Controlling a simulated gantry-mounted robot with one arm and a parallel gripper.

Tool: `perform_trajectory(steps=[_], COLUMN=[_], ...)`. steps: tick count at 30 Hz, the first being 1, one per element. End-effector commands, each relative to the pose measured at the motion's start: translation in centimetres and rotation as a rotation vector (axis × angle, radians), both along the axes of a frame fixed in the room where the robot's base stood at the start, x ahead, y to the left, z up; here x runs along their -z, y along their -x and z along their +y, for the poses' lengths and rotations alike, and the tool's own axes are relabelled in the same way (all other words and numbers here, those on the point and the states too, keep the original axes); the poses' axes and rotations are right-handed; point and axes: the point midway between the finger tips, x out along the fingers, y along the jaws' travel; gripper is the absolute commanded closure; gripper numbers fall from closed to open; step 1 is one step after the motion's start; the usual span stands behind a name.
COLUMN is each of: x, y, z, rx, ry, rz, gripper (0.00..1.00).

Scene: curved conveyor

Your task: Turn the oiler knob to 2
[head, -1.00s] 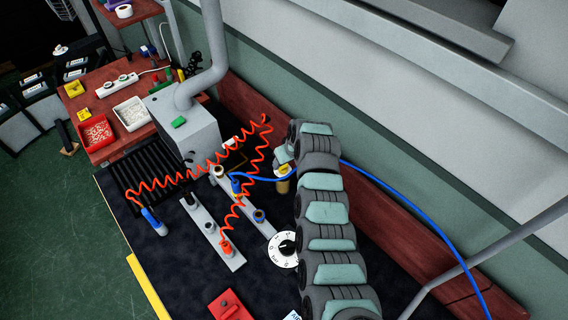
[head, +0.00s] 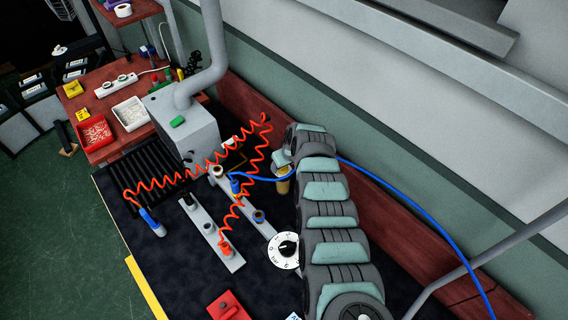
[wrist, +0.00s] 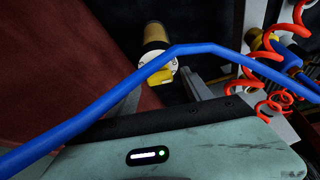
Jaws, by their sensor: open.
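A small amber-bodied fitting (wrist: 156,38) with a white marked ring and a yellow knob (wrist: 160,76), which looks like the oiler, shows in the wrist view beyond the blue hose. In the head view the fitting (head: 283,187) stands just below my gripper (head: 281,158), partly covered by it. The number that the yellow knob points to cannot be read. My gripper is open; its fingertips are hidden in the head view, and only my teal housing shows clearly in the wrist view. I see no contact with the knob.
A blue hose (wrist: 110,92) crosses in front of the fitting. A coiled orange hose (head: 190,177) loops left of my arm. A white dial with a black knob (head: 287,248) lies on the dark bench. A red wall board (head: 400,240) runs behind.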

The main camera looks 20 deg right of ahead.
Motion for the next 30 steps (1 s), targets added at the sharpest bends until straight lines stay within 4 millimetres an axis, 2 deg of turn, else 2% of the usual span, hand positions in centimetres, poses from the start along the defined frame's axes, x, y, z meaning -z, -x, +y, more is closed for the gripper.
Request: perform_trajectory(steps=[2, 21, 30], x=[-0.01, -0.04, -0.15], y=[0.0, -0.01, 0.0], z=[-0.02, -0.02, 0.08], rx=[0.0, 0.0, 0.017], ry=[0.0, 0.0, 0.0], rz=[0.0, 0.0, 0.0], gripper=[0.47, 0.99, 1.0])
